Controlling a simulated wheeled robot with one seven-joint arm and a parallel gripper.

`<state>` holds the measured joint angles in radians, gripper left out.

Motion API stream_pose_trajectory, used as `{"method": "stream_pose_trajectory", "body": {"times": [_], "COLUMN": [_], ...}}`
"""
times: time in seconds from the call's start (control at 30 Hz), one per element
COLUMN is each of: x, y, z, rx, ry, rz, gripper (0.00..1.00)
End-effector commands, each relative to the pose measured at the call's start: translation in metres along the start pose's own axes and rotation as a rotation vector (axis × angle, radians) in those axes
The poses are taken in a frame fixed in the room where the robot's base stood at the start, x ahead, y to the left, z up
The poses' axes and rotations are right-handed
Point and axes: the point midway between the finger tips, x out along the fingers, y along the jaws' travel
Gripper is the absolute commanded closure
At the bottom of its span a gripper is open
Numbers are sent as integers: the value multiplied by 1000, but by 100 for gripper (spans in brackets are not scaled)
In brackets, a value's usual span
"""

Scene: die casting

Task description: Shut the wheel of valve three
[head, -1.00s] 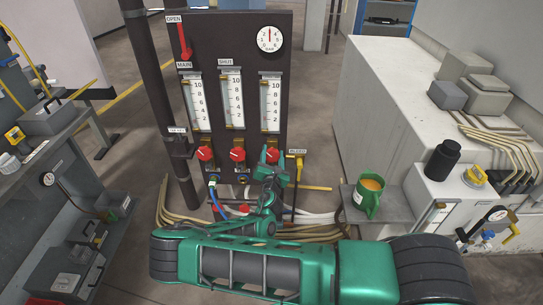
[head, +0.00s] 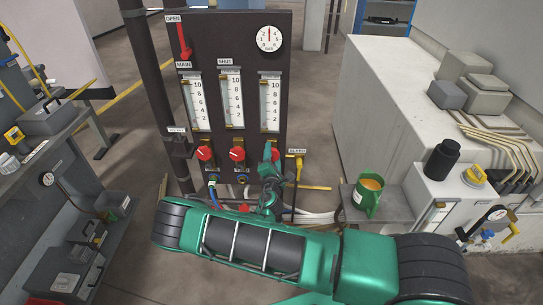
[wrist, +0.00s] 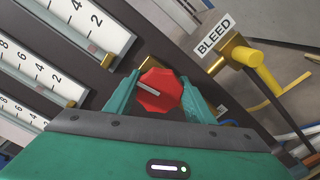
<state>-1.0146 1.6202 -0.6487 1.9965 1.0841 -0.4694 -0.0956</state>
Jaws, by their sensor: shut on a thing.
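The dark flow panel (head: 230,40) carries three scale tubes with a red wheel under each. The left wheel (head: 205,153) and middle wheel (head: 237,155) are free. My gripper (head: 270,158) is at the right wheel, under the third tube (head: 270,103), and hides most of it in the head view. In the wrist view that red wheel (wrist: 160,92) sits between my two green fingers, which are shut on its sides. A white line on its face slants up to the left. A small pinkish float shows low in the nearest tube (wrist: 85,25).
A yellow bleed handle (wrist: 264,66) is just right of the wheel; it also shows in the head view (head: 299,168). A shelf with a green mug (head: 368,197) stands to the right. Hoses run below the panel. A grey bench (head: 60,160) is at left.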

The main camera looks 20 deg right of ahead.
Motion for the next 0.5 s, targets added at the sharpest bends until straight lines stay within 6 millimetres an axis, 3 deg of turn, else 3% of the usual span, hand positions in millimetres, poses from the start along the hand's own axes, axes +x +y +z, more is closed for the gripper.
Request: {"method": "stream_pose_trajectory", "body": {"times": [0.5], "x": [0], "y": [-3], "z": [1], "rx": [159], "ry": [-3], "rz": [-3], "gripper": [74]}}
